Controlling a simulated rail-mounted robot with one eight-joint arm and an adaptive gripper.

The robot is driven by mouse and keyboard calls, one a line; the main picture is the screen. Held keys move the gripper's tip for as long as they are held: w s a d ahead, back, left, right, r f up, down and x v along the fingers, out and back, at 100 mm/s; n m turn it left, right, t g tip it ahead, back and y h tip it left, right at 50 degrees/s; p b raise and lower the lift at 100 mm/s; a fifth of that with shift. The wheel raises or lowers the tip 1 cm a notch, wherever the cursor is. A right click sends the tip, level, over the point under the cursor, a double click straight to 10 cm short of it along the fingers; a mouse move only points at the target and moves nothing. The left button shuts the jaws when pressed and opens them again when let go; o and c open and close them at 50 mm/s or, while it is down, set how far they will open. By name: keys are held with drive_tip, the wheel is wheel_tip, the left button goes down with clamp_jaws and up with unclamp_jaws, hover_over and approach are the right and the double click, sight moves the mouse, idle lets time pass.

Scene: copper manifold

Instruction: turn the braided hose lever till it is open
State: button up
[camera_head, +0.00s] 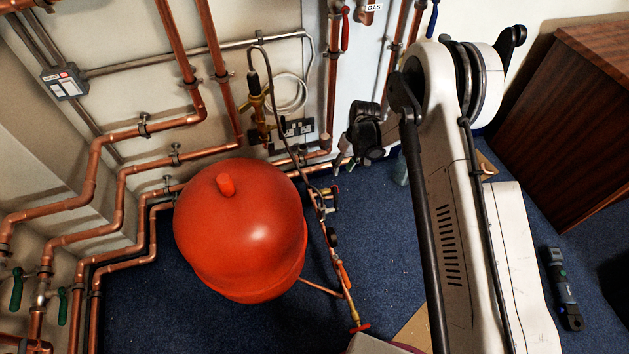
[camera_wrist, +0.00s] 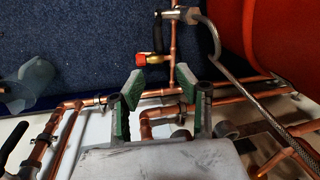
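The braided hose (camera_wrist: 245,92) runs diagonally on the right of the wrist view and curves up to a metal fitting (camera_wrist: 191,15) on a copper pipe. A black lever (camera_wrist: 157,32) stands left of that fitting, with a red and yellow cap (camera_wrist: 124,57) below it.
The red vessel (camera_head: 240,230) stands close left of the valve. Copper pipes (camera_wrist: 95,101) run along the wall below the lever in the wrist view. A red-handled valve (camera_head: 360,327) lies lower on the pipe. Blue carpet (camera_head: 395,240) is open to the right.

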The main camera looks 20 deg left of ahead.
sight(336, 189)
drive_tip(key=b+x, duration=0.1)
drive_tip(key=x, duration=0.3)
drive_tip(key=b+x, duration=0.2)
drive_tip(key=x, duration=0.2)
drive_tip(key=b+x, duration=0.1)
drive_tip(key=x, duration=0.4)
drive_tip(key=shift+s+d+f, duration=0.1)
drive_tip(key=shift+d+f, duration=0.05)
drive_tip(key=shift+d, duration=0.15)
clamp_jaws()
